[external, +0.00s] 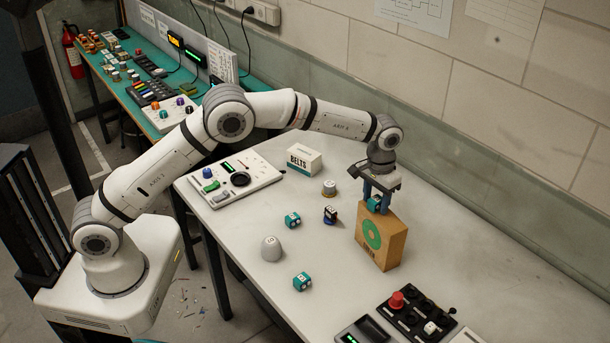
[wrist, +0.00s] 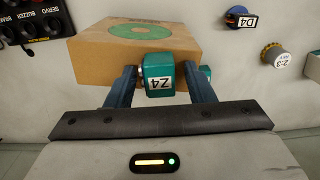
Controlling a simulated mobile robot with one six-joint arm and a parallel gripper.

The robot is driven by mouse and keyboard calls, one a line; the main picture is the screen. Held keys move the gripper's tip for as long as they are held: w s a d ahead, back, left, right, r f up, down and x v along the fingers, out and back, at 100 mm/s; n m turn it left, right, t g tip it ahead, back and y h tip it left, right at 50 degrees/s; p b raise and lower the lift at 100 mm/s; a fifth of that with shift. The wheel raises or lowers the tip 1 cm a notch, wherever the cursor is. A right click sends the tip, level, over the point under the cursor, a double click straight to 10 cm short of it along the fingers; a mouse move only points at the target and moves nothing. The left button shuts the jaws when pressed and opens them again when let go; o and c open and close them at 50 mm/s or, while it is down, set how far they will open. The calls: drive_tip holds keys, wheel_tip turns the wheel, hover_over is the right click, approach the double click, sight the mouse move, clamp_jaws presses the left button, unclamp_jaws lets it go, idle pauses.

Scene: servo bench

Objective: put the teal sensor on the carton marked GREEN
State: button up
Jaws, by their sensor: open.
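The carton (external: 396,243) is brown with a green ring on its front and stands upright on the bench; it also shows in the wrist view (wrist: 100,65). A teal sensor (external: 374,205) labelled Z4 is at the carton's top, and it also shows in the wrist view (wrist: 157,76). My gripper (external: 376,201) is open, with a blue finger on each side of this sensor. In the wrist view, gaps show between the sensor and the fingers (wrist: 160,84). The sensor looks to rest on the carton, but its underside is hidden.
Two more teal blocks (external: 292,220) (external: 302,281) lie left of the carton. Near them are a dark blue D4 part (external: 330,214), a silver knob (external: 329,187) and a grey dome (external: 271,249). A white BELTS box (external: 304,160) stands behind. A red-button panel (external: 415,315) is in front.

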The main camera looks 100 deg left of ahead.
sight(376, 199)
wheel_tip(376, 199, up, 12)
drive_tip(key=b, duration=0.1)
drive_tip(key=s+d+r+m, duration=0.2)
drive_tip(key=s+d+r, duration=0.3)
drive_tip(key=d+r, duration=0.25)
drive_tip(key=s+d+r+m+t, duration=0.2)
drive_tip(key=s+d+r+m, duration=0.1)
drive_tip(key=s+d, duration=0.85)
drive_tip(key=s+d+f+m, duration=0.1)
drive_tip(key=s+d+f, duration=0.1)
drive_tip(key=s, duration=0.5)
drive_tip(key=s+d+f+m+t, duration=0.1)
drive_tip(key=s+d+f, duration=0.2)
drive_tip(key=s, duration=0.5)
drive_tip(key=s+d+f+m, duration=0.1)
drive_tip(key=s+d+f, duration=0.2)
drive_tip(key=s, duration=0.4)
drive_tip(key=shift+s+d+f+m+t, duration=0.2)
drive_tip(key=shift+s+d+m+t, duration=0.1)
drive_tip(key=shift+m, duration=0.1)
